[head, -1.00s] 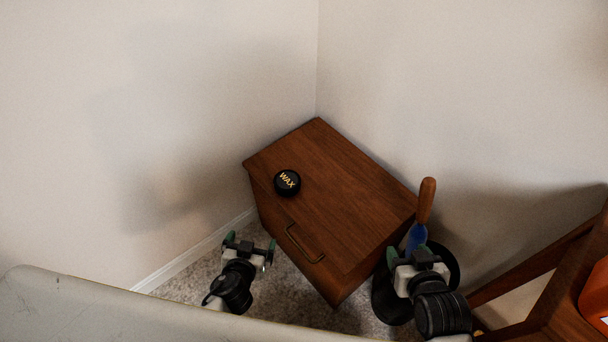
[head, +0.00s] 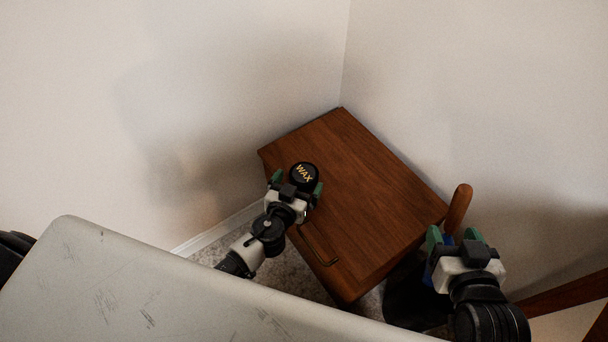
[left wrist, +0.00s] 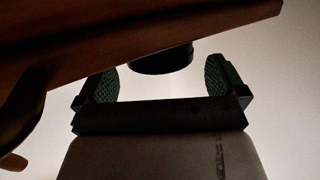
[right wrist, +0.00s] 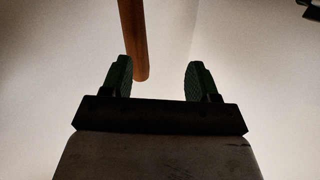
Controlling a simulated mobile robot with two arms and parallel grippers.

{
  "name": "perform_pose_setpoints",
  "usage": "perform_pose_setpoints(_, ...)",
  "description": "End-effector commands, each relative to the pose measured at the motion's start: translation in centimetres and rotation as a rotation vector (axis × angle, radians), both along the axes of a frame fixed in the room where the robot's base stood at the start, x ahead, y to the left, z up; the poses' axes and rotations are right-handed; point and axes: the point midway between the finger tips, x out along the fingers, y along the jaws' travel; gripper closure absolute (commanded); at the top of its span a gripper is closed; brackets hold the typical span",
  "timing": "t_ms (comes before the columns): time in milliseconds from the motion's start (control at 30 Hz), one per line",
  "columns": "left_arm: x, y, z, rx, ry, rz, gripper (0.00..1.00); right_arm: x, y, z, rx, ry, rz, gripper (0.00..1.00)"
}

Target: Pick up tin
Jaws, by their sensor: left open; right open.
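The tin (head: 304,174) is a round black can with gold "WAX" lettering, lying flat on the wooden cabinet top (head: 370,190) near its left edge. My left gripper (head: 297,180) is open, its green-padded fingertips close to the tin on its near side. In the left wrist view the tin (left wrist: 160,62) shows as a dark disc against the wood, between the lines of the two fingers (left wrist: 163,78) and just beyond their tips. I cannot tell whether a finger touches it. My right gripper (head: 455,238) is open and empty, to the right of the cabinet.
A wooden handle (head: 459,205) stands up beside my right gripper; in the right wrist view the handle (right wrist: 134,40) is close to the left finger. The cabinet has a brass pull (head: 318,250) at the front. Walls meet behind it. The rest of its top is clear.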

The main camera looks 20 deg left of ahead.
Motion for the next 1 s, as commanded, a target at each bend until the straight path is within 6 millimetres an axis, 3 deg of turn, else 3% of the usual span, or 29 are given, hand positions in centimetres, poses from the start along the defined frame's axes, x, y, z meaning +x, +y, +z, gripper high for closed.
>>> perform_pose_setpoints(200,3.2,-0.3,-0.6,0.002,-0.002,0.0,0.0,0.0,0.0,-0.1,-0.001,0.004,-0.001,0.4)
perform_pose_setpoints(533,4.0,-0.4,-0.9,0.001,0.0,0.001,0.0,0.0,0.0,0.0,0.002,-0.009,0.0,0.4)
perform_pose_setpoints(567,4.0,-0.4,-0.9,0.001,0.0,0.001,0.02,0.0,0.0,0.0,0.002,-0.009,0.0,0.4)
perform_pose_setpoints(833,4.0,-0.4,-0.8,0.001,-0.001,0.001,0.43,0.1,0.0,0.1,0.003,-0.011,0.001,0.4)
perform_pose_setpoints(1000,4.0,-0.4,-0.8,0.001,-0.001,0.001,0.44,0.1,0.1,0.1,0.003,-0.012,0.001,0.4)
